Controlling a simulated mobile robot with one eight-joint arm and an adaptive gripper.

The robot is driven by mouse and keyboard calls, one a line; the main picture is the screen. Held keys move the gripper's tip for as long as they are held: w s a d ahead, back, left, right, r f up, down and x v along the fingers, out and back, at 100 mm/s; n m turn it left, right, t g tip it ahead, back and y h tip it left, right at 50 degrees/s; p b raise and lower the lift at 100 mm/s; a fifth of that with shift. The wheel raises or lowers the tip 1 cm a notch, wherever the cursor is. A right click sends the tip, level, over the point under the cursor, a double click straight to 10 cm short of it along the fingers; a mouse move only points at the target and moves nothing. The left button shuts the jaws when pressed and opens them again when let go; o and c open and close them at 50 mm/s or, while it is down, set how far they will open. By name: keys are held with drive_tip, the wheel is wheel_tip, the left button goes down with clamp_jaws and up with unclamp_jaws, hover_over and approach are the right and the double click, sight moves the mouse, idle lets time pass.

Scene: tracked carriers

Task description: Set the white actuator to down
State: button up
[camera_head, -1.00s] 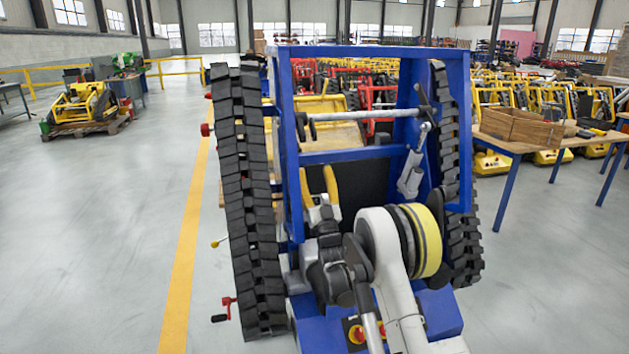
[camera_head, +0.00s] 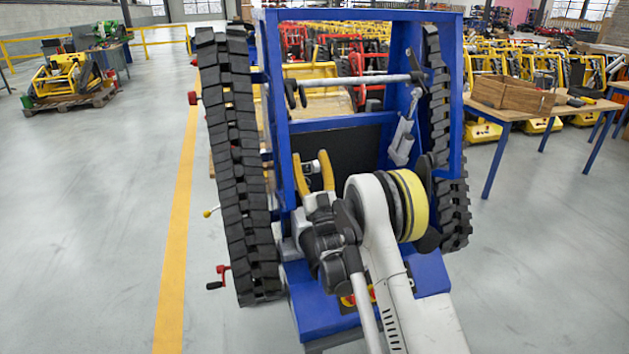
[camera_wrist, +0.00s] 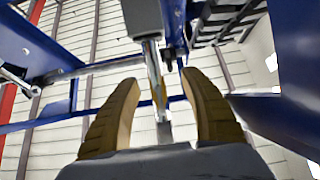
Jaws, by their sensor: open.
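A white-grey actuator (camera_head: 402,142) hangs tilted inside the right side of the blue frame (camera_head: 272,95), with its thin rod at its upper end. My gripper (camera_head: 313,168) is open, with two curved yellow fingers, and stands left of and lower than this actuator in the head view.
Black tracks (camera_head: 232,170) flank the blue frame, with a second track (camera_head: 438,95) on the right. A metal crossbar (camera_head: 350,80) spans the opening. A red-handled crank (camera_head: 218,278) sticks out at lower left. A table with a wooden crate (camera_head: 512,95) stands right. The left floor is open.

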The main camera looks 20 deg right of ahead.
drive_tip(key=v, duration=0.6)
drive_tip(key=shift+s+f, duration=0.15)
drive_tip(key=shift+s, duration=0.1)
idle(0.4)
